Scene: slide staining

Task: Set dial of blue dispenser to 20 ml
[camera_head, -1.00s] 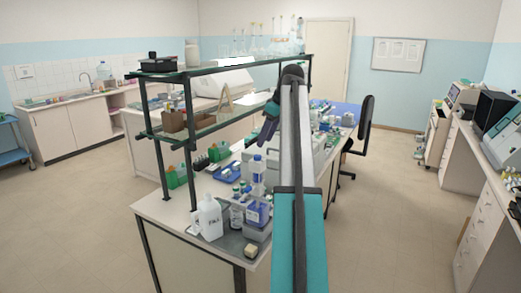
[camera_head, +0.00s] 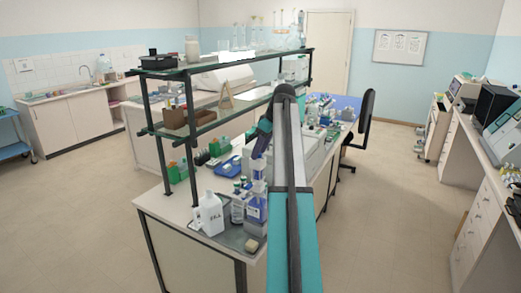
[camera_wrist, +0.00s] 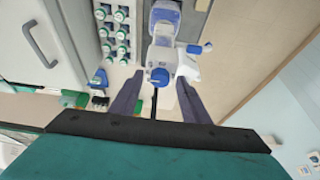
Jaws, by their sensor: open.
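The blue dispenser (camera_wrist: 164,52) is a white and blue bottle-top unit in the upper middle of the wrist view. Its round blue dial (camera_wrist: 159,76) faces my wrist camera. My gripper (camera_wrist: 159,82) is open and empty, with one dark finger on each side of the dial in that view. I cannot tell whether the fingertips reach as deep as the dial, and no contact shows. In the head view my gripper (camera_head: 261,142) hangs above the blue-labelled bottle (camera_head: 256,208). The dispenser top there is small and partly hidden, and the dial setting is not readable.
A white jug (camera_head: 211,214) and several small bottles (camera_head: 238,205) stand close by on the bench. A glass-shelved rack (camera_head: 190,135) rises to the left. In the wrist view, several green-capped bottles (camera_wrist: 121,33) stand left of the dispenser.

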